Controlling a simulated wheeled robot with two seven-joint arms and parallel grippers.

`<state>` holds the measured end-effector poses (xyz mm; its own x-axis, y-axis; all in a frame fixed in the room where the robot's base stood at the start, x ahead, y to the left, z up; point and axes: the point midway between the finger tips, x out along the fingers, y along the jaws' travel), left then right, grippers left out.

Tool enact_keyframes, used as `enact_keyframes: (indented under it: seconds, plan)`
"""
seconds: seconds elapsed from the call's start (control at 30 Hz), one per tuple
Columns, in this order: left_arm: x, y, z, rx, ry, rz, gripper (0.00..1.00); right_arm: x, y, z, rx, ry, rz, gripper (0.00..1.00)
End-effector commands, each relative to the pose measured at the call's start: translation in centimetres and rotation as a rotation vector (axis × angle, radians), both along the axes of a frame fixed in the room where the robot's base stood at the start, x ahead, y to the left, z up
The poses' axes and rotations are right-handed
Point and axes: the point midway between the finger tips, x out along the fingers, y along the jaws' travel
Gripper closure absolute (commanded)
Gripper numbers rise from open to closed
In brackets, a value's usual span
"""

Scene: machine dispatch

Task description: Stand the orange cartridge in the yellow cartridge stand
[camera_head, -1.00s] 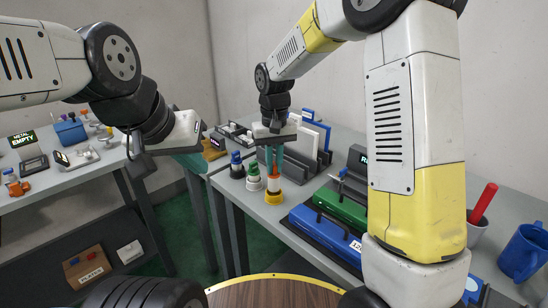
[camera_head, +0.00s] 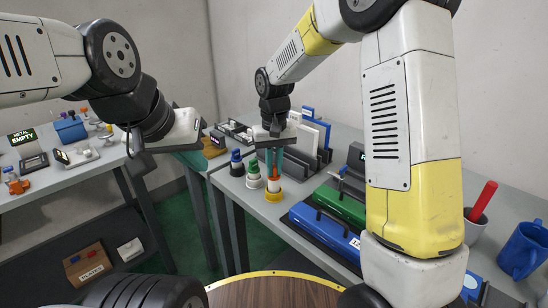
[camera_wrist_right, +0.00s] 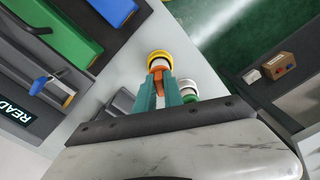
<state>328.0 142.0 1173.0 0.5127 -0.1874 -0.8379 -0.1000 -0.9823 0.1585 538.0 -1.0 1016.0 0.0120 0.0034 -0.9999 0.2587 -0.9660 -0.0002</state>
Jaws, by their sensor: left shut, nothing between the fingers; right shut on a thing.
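My right gripper (camera_head: 275,164) points down with its teal fingers shut on the orange cartridge (camera_head: 274,174). The cartridge has an orange top and a white body, and it looks upright. Its lower end is at the yellow cartridge stand (camera_head: 274,197), whose ring surrounds it from above in the right wrist view (camera_wrist_right: 159,55). How deep it sits is hidden. In that view the fingers (camera_wrist_right: 160,88) close on the orange part (camera_wrist_right: 158,73). My left gripper (camera_head: 197,154) is shut and empty, away to the left; its fingertips are partly hidden.
A green-and-white cartridge (camera_head: 254,174) and a blue one (camera_head: 236,163) stand close to the left. A blue case (camera_head: 320,234) and a green case (camera_head: 340,204) lie to the right. A grey rack (camera_head: 300,150) with white panels is behind.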

Motion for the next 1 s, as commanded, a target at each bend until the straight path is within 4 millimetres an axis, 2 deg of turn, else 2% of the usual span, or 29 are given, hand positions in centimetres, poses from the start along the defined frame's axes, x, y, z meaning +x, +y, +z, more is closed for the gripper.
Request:
enact_keyframes:
  seconds: [1.0]
  plan:
    - [0.0,0.0,0.0,0.000,0.000,0.000,1.00,0.0,0.0,-2.1,0.000,0.000,0.000,1.00]
